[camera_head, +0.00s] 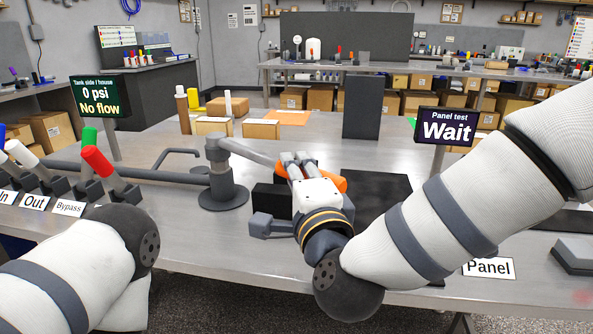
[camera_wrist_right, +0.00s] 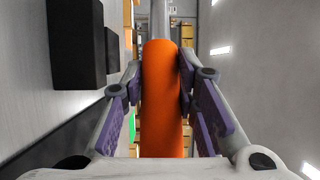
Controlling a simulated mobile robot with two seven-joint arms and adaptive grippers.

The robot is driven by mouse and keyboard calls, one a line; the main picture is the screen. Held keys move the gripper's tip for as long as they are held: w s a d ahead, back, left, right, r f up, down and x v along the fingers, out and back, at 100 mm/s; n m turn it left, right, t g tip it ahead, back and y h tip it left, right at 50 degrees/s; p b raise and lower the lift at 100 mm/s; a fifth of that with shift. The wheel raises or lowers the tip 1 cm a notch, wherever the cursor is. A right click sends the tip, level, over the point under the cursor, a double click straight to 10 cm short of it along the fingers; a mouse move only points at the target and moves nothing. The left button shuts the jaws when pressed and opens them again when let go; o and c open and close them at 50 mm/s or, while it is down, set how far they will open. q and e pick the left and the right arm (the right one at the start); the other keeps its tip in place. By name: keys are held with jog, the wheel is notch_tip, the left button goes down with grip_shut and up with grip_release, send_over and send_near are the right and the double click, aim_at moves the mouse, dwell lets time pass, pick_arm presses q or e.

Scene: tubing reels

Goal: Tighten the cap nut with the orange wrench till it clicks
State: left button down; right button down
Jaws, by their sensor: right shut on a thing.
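My right gripper (camera_head: 300,158) is shut on the orange wrench handle (camera_head: 336,182) above the bench. In the right wrist view the orange handle (camera_wrist_right: 162,95) lies between the purple finger pads of the right gripper (camera_wrist_right: 161,82). The wrench's grey shaft (camera_head: 250,151) runs left from the handle to the top of the grey pipe post (camera_head: 222,180). I cannot make out a separate cap nut there; the wrench head may cover it. My left arm shows at the lower left, but its gripper is out of view.
Valve levers, including a red one (camera_head: 97,160) and a green one (camera_head: 89,137), stand at left. The left display (camera_head: 100,96) reads "0 psi, No flow"; the right display (camera_head: 447,126) reads "Wait". A black block (camera_head: 271,200) stands beside the gripper. Small boxes (camera_head: 262,129) sit behind.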

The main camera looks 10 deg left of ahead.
jog(key=shift+f, duration=0.1)
pick_arm(q)
jog(key=shift+s+f, duration=0.1)
jog(key=shift+s, duration=0.05)
pick_arm(e)
jog(key=shift+f, duration=0.4)
pick_arm(q)
jog(key=shift+s+f, duration=0.15)
jog(key=shift+f, duration=0.05)
pick_arm(e)
jog(key=shift+f, duration=0.65)
